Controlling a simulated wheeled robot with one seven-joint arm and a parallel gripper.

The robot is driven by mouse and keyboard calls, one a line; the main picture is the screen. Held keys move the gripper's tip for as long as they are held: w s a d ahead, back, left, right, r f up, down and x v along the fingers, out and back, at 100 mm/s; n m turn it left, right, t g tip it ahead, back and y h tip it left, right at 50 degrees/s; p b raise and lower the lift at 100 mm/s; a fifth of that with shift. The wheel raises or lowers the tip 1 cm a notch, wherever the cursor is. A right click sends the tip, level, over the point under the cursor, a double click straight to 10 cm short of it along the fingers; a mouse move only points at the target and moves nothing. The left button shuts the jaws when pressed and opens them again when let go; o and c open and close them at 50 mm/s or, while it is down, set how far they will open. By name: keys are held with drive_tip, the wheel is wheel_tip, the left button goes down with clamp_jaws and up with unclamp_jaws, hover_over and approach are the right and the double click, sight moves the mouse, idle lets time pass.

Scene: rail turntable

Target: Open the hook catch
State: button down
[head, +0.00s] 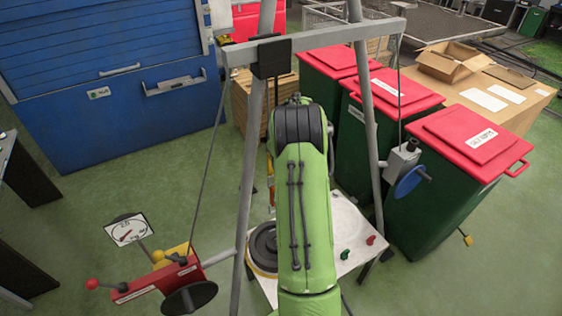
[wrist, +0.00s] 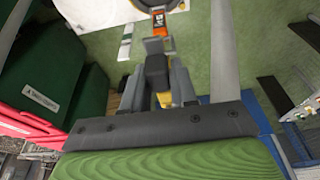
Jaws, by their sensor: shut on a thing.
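In the wrist view my gripper (wrist: 158,62) is a dark grey shape in the middle, with its fingers close together. A small orange part with a dark mark and a light grey end (wrist: 162,32) lies at the fingertips and looks like the hook catch. My gripper is shut on it, though the exact contact is hard to make out. In the head view my green arm hides the gripper, and only a sliver of orange (head: 271,190) shows at the arm's left edge.
A dark round turntable (head: 263,246) sits on a white table (head: 347,222) with green and red knobs. Grey frame poles (head: 250,160) stand close on both sides of my arm. Green bins with red lids (head: 440,190) stand right. A red lever unit (head: 160,280) is lower left. Green floor is open left.

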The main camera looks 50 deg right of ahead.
drive_tip(key=c, duration=1)
unclamp_jaws()
drive_tip(key=shift+o, duration=0.2)
drive_tip(key=v, duration=1.6)
drive_tip(key=shift+b, duration=0.3)
drive_tip(key=shift+f, duration=0.2)
